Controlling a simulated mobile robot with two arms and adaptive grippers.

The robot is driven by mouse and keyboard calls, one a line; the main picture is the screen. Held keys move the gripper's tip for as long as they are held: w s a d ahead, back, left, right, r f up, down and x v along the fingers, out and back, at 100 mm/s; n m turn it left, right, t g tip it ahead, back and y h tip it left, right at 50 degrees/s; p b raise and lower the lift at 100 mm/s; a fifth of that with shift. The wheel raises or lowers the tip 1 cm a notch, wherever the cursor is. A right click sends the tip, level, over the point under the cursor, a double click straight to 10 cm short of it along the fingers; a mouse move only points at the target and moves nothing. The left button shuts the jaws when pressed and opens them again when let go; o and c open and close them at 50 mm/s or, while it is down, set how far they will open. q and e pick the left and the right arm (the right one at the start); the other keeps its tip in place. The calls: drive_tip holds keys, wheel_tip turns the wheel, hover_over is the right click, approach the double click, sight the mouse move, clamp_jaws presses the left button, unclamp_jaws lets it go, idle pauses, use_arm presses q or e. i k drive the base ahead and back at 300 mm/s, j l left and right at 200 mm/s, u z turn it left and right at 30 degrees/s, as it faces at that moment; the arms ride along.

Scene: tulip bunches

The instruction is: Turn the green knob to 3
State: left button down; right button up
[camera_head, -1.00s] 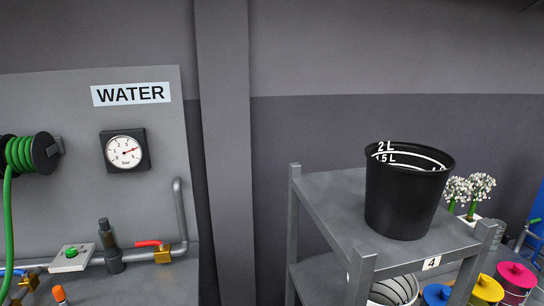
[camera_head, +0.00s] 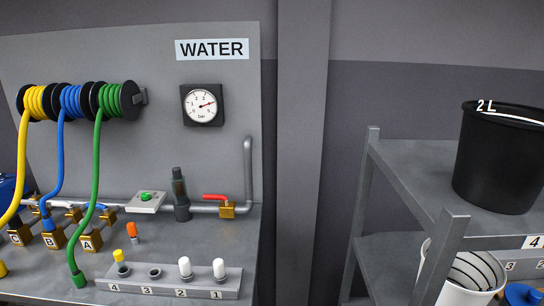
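The green knob (camera_head: 145,196) sits on a small pale box (camera_head: 146,204) on the pipe under the WATER sign, left of a dark upright cylinder. Any marks or numbers around the knob are too small to read. A round pressure gauge (camera_head: 202,105) marked "bar" hangs on the panel above, its red needle pointing to the right and slightly up. Neither of my grippers is in view.
Yellow, blue and green hose reels (camera_head: 82,101) are on the panel. A numbered rack (camera_head: 170,283) with several coloured-top pieces lies on the bench (camera_head: 225,240). A red-handled valve (camera_head: 226,207) is on the pipe. A grey shelf (camera_head: 425,160) with a black bucket (camera_head: 500,160) stands at right.

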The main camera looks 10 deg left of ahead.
sight(145, 196)
drive_tip(key=u, duration=1.35)
drive_tip(key=j, duration=0.2)
drive_tip(key=z, duration=0.05)
